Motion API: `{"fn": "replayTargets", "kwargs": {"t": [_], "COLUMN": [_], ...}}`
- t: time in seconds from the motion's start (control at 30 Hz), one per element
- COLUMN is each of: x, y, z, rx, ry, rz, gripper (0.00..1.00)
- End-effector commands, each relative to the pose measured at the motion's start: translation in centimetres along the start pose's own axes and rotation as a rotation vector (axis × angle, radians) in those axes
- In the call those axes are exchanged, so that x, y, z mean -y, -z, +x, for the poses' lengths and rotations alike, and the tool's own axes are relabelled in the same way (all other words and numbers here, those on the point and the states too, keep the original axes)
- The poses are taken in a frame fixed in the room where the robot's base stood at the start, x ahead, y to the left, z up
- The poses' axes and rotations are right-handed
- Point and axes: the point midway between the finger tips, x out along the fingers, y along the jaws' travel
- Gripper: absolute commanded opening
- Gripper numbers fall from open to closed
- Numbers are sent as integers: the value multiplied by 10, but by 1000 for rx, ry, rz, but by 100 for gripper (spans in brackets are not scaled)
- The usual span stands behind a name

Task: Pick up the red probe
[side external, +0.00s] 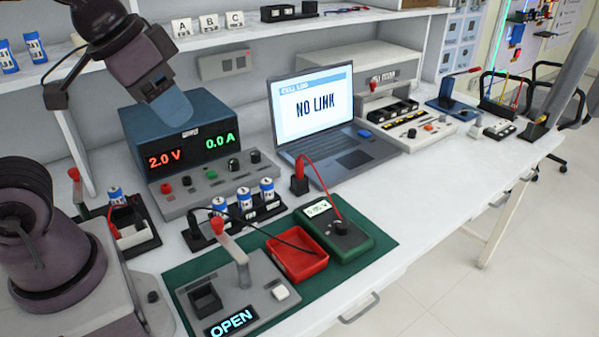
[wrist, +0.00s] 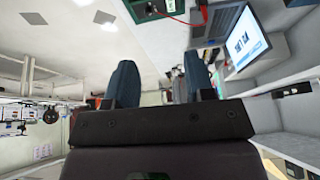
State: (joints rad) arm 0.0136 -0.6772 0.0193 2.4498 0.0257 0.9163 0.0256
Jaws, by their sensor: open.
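The red probe (side external: 299,181) stands upright on the bench just in front of the laptop, in the side external view. A red lead runs from it to the green multimeter (side external: 338,232). In the wrist view the meter (wrist: 148,8) and the red lead (wrist: 186,21) show at the top edge. My gripper (side external: 172,112) is high at the left, in front of the power supply and well apart from the probe. In the wrist view my gripper (wrist: 161,80) has its two blue fingers spread with nothing between them.
The laptop (side external: 340,145) reading NO LINK is behind the probe. A red tray (side external: 297,262) and a lever fixture reading OPEN (side external: 245,290) sit on the green mat. Blue-and-white cells (side external: 244,200) stand left of the probe. The power supply (side external: 190,150) is below my gripper.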

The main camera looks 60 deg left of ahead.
Motion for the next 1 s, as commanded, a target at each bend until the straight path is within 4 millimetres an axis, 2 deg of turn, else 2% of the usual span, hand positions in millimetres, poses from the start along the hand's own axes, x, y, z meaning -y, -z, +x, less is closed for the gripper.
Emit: {"fn": "replayTargets", "kwargs": {"t": [0.17,0.37,0.5,0.7,1.0], "x": [18,45,64,88,109], "y": [38,83,107,133,156], "z": [20,62,100,161,256], "rx": [144,334,479,698,1046], "ry": [37,115,184,305,526], "rz": [116,282,406,604,944], "gripper": [49,49,49,49,49]}}
